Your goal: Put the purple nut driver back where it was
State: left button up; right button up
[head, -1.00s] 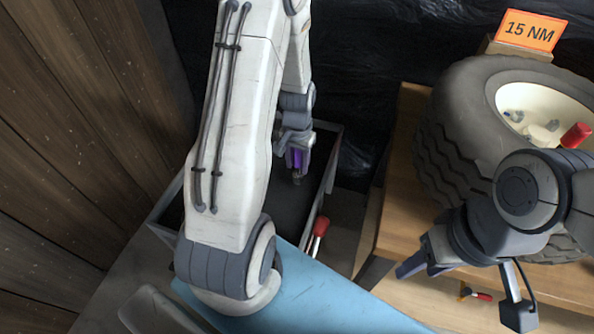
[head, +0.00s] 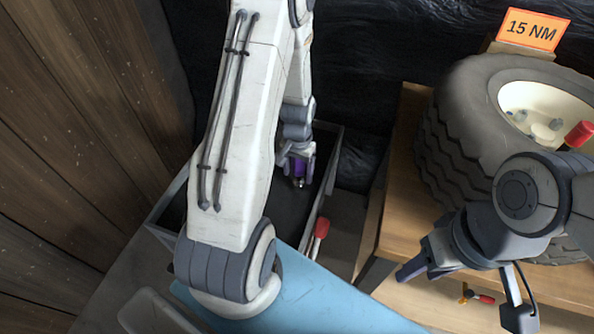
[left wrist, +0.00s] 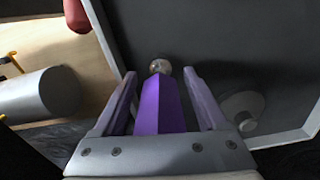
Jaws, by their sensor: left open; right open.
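The purple nut driver (head: 299,168) is at my left gripper (head: 299,176), over the dark-floored tray (head: 326,178) in the head view. In the left wrist view the purple nut driver (left wrist: 160,105) lies between the two fingers of my left gripper (left wrist: 163,95), with a visible gap on each side. Its round metal end points away from the gripper. Whether it rests on the tray floor is not clear. My right gripper (head: 408,274) is open and empty, near the front edge of the wooden bench.
A red-handled tool (head: 320,230) is beside the tray. A small red-and-yellow tool (head: 477,295) lies low right. A blue panel (head: 325,300) is in front.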

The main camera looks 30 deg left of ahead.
pick_arm(q)
notch_tip(320, 180, up, 12)
jog(key=p, duration=0.3)
jog(key=shift+r, duration=0.2)
jog(key=s+d+r+m, duration=0.2)
jog(key=s+d+r, duration=0.15)
jog(key=d, duration=0.55)
jog(key=s+d+r+m, duration=0.25)
jog(key=d+r, duration=0.25)
jog(key=d, duration=0.3)
jog(key=s+d+r+m, duration=0.1)
jog(key=s+d+m, duration=0.1)
jog(key=s, duration=0.4)
jog(key=s+d+r+m+h, duration=0.1)
jog(key=s+d+r+m, duration=0.1)
jog(key=s+d, duration=0.3)
jog(key=shift+s+d+r, duration=0.25)
jog(key=shift+s+r, duration=0.05)
jog(key=shift+s, duration=0.6)
jog(key=shift+r, duration=0.1)
notch_tip(320, 180, up, 17)
jog(key=p, duration=1.7)
